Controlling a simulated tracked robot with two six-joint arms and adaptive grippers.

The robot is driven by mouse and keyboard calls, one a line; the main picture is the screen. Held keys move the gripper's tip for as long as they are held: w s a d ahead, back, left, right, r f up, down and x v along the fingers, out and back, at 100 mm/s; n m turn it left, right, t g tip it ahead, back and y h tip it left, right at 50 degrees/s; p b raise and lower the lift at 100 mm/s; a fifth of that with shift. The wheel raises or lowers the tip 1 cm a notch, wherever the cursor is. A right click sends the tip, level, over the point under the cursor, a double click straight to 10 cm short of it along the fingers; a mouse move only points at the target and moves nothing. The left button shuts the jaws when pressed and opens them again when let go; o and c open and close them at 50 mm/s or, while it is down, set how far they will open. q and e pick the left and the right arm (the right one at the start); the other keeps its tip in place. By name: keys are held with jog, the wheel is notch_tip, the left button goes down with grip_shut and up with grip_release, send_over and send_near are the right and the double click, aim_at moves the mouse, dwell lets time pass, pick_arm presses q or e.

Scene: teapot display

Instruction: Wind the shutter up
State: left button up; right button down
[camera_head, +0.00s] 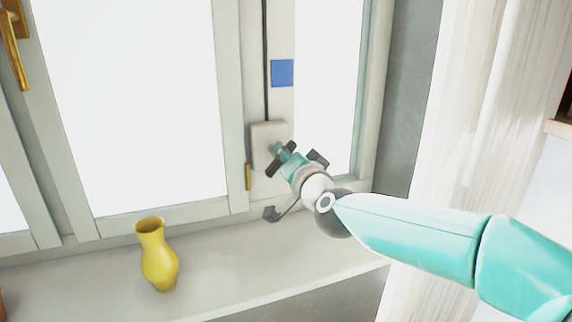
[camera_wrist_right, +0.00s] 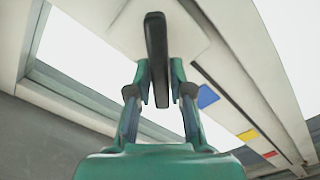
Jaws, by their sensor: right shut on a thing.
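A pale winder box (camera_head: 262,132) sits low on the window frame in the head view, with a dark strap (camera_head: 265,60) running straight up from it. My right gripper (camera_head: 277,152) is at the front of this box. In the right wrist view, the fingers of my right gripper (camera_wrist_right: 161,88) are shut on a dark, flat handle (camera_wrist_right: 156,40), one finger on each side. How the handle joins the box is hidden by the gripper in the head view. The shutter itself is not visible; the panes look bright and uncovered. My left gripper is not in view.
A blue square (camera_head: 282,73) is on the frame above the box; yellow (camera_wrist_right: 247,135) and red (camera_wrist_right: 270,154) marks also show in the wrist view. A yellow vase (camera_head: 159,258) stands on the sill (camera_head: 225,280), left of my arm. A pale curtain (camera_head: 465,120) hangs at right.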

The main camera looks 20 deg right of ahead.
jog(key=shift+f+m+b, duration=0.25)
jog(key=shift+m+b, duration=0.2)
jog(key=shift+m, duration=0.35)
jog(key=c, duration=1.1)
grip_release()
jog(key=shift+d, duration=0.1)
jog(key=shift+s+r, duration=0.1)
jog(key=shift+s, duration=0.25)
jog(key=s, duration=1.1)
jog(key=shift+s+d, duration=0.15)
jog(key=shift+d, duration=0.05)
